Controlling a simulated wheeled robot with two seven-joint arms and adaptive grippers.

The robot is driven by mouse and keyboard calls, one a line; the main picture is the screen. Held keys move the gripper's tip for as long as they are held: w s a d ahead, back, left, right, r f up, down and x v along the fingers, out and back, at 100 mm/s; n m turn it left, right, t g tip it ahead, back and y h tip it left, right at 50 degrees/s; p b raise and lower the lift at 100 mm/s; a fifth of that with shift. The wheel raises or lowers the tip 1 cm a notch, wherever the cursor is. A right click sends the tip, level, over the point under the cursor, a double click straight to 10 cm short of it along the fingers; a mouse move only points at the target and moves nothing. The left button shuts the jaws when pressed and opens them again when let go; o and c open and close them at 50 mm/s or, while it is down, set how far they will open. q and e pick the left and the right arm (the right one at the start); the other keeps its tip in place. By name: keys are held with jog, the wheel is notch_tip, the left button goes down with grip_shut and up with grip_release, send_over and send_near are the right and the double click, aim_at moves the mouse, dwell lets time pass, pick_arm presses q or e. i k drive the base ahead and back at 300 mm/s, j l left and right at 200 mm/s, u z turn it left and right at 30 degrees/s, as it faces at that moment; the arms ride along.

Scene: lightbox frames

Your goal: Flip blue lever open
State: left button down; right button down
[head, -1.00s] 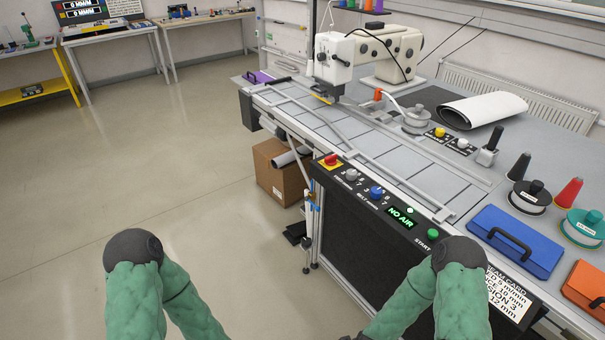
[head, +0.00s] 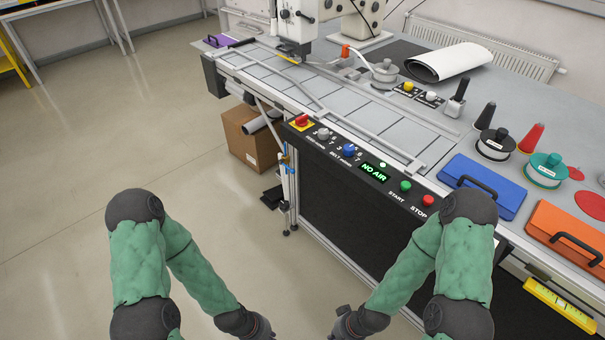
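A small blue lever (head: 284,160) sits on a thin vertical air line beside the table's front left leg, below the control panel. It is too small to tell its exact angle. The display (head: 374,172) on the panel reads "NO AIR". My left gripper (head: 262,330) and my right gripper (head: 342,327) show only in part at the bottom edge, well below and in front of the lever. Neither touches anything that I can see. Their fingertips are cut off or too small to tell open from shut.
The black control panel (head: 330,152) carries a red knob, a blue knob (head: 349,150), and green and red buttons. A cardboard box (head: 247,140) stands on the floor left of the lever. A blue case (head: 482,187) and an orange case (head: 570,235) lie on the table. The floor in front is clear.

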aim_at(287, 167)
jog(key=i+j+z, duration=0.3)
jog(key=j+z, duration=0.25)
jog(key=i+j+z, duration=0.3)
jog(key=j, duration=0.2)
jog(key=i+j, duration=0.15)
jog(key=j, duration=0.4)
jog(key=i+j+z, duration=0.1)
jog(key=j, duration=0.45)
jog(key=i+j, duration=0.15)
jog(key=j, duration=0.4)
jog(key=i+j+z, duration=0.1)
jog(key=j, duration=0.45)
jog(key=i+j, duration=0.1)
jog(key=j, duration=0.45)
jog(key=i+j+z, duration=0.1)
jog(key=j, duration=0.45)
